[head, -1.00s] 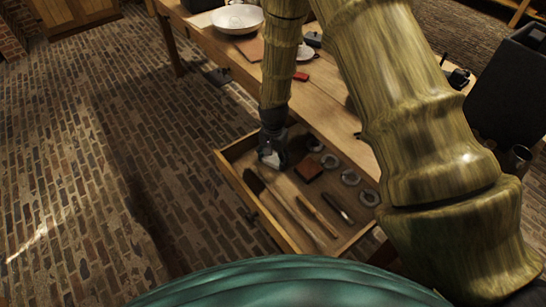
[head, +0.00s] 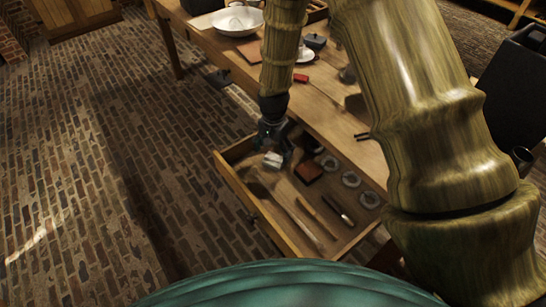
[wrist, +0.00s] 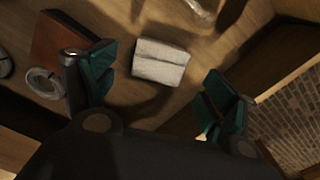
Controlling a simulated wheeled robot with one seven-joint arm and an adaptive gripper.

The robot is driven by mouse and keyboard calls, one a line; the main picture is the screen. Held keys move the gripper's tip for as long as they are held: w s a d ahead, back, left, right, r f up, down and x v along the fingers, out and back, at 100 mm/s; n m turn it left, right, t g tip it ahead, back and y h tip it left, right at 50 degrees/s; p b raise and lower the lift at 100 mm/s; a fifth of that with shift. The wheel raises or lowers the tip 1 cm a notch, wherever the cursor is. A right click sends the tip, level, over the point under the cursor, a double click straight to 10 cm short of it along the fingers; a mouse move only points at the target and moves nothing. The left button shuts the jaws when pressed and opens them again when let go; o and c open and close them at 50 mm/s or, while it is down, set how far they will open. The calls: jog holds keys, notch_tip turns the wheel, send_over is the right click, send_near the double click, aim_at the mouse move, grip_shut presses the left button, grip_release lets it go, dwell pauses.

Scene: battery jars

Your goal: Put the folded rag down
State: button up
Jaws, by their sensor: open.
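The folded rag (wrist: 160,62) is a small white-grey folded cloth. It lies on the bottom of the open drawer, near the drawer's far left corner, and it also shows in the head view (head: 273,160). My gripper (wrist: 160,90) is open, with its green-padded fingers apart on either side of the rag's place and clear of it. In the head view my gripper (head: 274,140) is just above the rag. The rag appears free of the fingers.
The open drawer (head: 240,189) holds a brown block (head: 308,172), several grey rings (head: 351,179) and several long tools (head: 340,209). The table (head: 330,115) above carries a white bowl (head: 237,20) and a red object (head: 301,78). Brick floor lies left of the drawer.

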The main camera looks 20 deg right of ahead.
aim_at(273, 160)
notch_tip(273, 160, up, 7)
jog(key=shift+r, duration=0.15)
dwell(0.4)
